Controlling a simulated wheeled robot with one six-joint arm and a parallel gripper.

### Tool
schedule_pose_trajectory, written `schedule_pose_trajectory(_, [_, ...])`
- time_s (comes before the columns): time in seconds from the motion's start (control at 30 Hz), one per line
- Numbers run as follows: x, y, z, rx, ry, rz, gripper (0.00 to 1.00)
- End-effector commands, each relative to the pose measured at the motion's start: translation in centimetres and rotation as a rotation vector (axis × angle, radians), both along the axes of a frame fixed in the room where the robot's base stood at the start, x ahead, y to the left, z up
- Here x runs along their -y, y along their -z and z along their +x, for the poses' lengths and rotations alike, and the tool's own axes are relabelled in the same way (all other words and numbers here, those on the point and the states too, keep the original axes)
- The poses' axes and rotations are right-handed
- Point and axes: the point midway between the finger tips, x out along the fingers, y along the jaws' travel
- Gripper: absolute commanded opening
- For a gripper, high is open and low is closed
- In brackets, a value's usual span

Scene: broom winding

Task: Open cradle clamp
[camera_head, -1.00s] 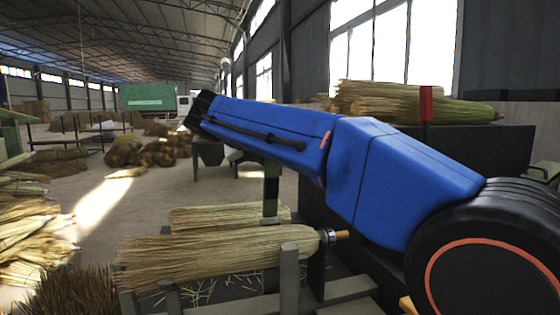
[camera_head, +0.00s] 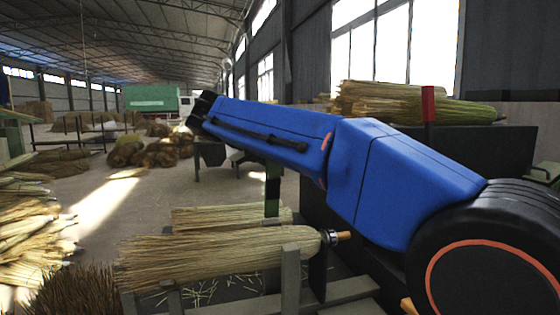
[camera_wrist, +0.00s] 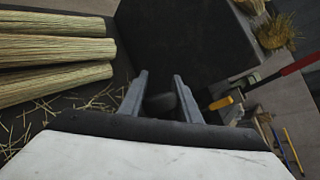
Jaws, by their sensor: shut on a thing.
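The fingers of my gripper (camera_wrist: 162,98) show in the wrist view, a little apart, with a dark grey piece (camera_wrist: 162,104) between them. I cannot tell whether this piece is the clamp's handle. Broom bundles (camera_wrist: 55,53) lie to the left of the fingers. In the head view a broom bundle (camera_head: 225,254) with a wooden handle end (camera_head: 344,236) lies in the cradle (camera_head: 290,278), behind its grey upright. My gripper is out of sight in the head view, and no clamp is clearly recognisable there.
A red bar (camera_wrist: 300,64) and a yellow-handled tool (camera_wrist: 221,103) lie right of the fingers in the wrist view. More straw bundles (camera_head: 385,102) rest on a dark block (camera_head: 470,150) behind my arm. Loose straw lies at the left; the floor beyond is partly clear.

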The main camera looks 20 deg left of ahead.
Motion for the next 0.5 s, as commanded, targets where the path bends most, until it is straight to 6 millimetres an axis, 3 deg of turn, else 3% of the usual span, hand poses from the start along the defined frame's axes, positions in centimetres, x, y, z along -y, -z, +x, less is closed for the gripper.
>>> schedule_pose_trajectory(0.03, [-0.85,1.36,-0.21,-0.015,-0.009,-0.009,0.0])
schedule_pose_trajectory(0.3, [-0.87,1.36,-0.24,-0.015,-0.009,-0.009,0.0])
schedule_pose_trajectory(0.33, [-0.87,1.36,-0.24,-0.015,-0.009,-0.009,0.35])
schedule_pose_trajectory(0.4, [-0.84,1.36,-0.19,-0.016,-0.008,-0.01,0.46])
schedule_pose_trajectory(0.5, [-0.71,1.24,-0.14,-0.015,-0.006,-0.008,0.46])
